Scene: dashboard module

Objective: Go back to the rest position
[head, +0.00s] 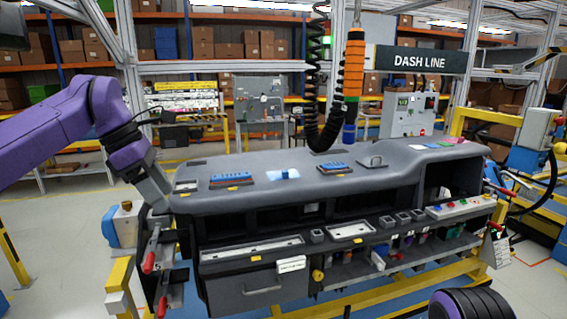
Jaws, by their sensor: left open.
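My left arm comes in from the left, bent at a purple elbow. My left gripper (157,192) points down at the left end of the dashboard module (330,172). It is open, and I see nothing held in it. Its fingertips are small and dark against the module's end, so I cannot tell whether they touch it. My right gripper is out of view; only a dark, purple-edged part of my right arm shows at the bottom right.
The module stands on a yellow frame (375,305) with red-handled clamps (149,262) at its left end. An orange tool with a coiled black hose (353,75) hangs above the module. Open grey floor (60,240) lies at the left.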

